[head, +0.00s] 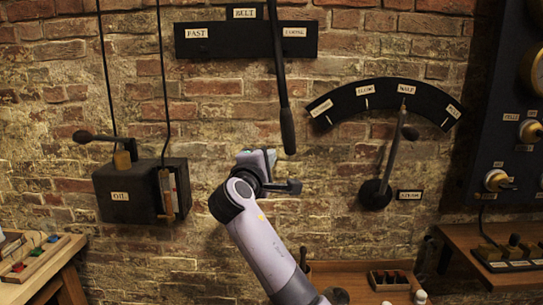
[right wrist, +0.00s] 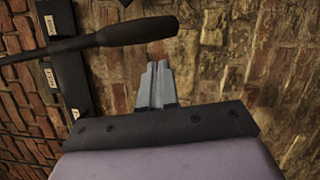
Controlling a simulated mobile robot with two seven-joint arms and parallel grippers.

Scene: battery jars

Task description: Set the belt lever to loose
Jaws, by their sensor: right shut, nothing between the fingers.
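The belt lever (head: 287,125) is a long black rod with a thick handle, hanging down across a black plate (head: 220,40) labelled FAST, BELT and LOOSE. Its rod crosses the plate just left of the LOOSE label, and the handle leans slightly right at the bottom. My right gripper (head: 268,158) is just below and left of the handle's lower end. In the right wrist view, my right gripper's fingers (right wrist: 157,84) are together and empty, and the lever handle (right wrist: 140,31) passes beyond their tips; I cannot tell whether they touch. My left gripper is not in view.
An oil box (head: 130,190) with a small lever hangs at the left. A curved dial with another lever (head: 395,155) is at the right, beside a dark gauge panel (head: 510,120). Wooden benches stand below. The brick wall around the handle is clear.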

